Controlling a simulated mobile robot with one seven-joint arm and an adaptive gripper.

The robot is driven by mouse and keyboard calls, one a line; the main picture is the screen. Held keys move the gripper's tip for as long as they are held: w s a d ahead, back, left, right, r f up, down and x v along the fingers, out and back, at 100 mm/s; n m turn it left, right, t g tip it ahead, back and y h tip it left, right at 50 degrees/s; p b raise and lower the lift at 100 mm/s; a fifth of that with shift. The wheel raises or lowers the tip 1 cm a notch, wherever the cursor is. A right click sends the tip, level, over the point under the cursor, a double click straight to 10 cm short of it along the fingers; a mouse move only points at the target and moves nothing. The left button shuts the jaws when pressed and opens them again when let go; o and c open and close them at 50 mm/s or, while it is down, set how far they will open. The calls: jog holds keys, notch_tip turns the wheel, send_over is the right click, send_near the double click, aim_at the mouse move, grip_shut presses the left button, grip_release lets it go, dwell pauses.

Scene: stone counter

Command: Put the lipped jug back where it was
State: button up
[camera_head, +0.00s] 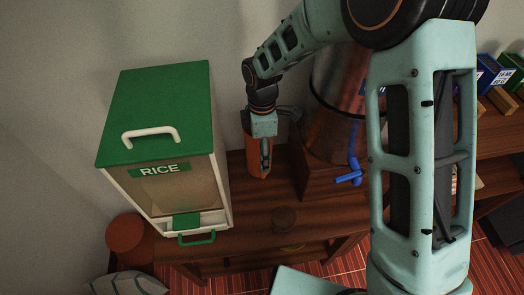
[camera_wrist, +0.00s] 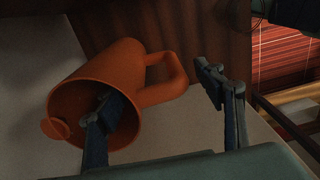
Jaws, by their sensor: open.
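The orange lipped jug (camera_head: 256,168) stands on the dark wooden bench, between the rice dispenser and the copper urn, partly hidden by my gripper (camera_head: 265,152). In the wrist view the jug (camera_wrist: 120,65) shows its open mouth, its lip at the lower left and its handle on the right. My gripper (camera_wrist: 158,86) is open around the handle side of the jug. One finger overlaps the mouth and seems to reach into it; the other is outside, right of the handle, with a visible gap.
The rice dispenser (camera_head: 155,115) with a green lid stands left on the bench (camera_head: 250,215). The copper urn (camera_head: 338,120) with a blue tap (camera_head: 350,177) stands right on a wooden box. A small round dark object (camera_head: 285,217) lies at the bench front. Boxes (camera_head: 492,75) are at far right.

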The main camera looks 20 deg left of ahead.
jog(key=r, duration=0.8)
jog(key=r+p, duration=0.1)
jog(key=r, duration=0.3)
jog(key=shift+w+a+r, duration=0.1)
jog(key=shift+w+r, duration=0.1)
jog(key=shift+w, duration=0.05)
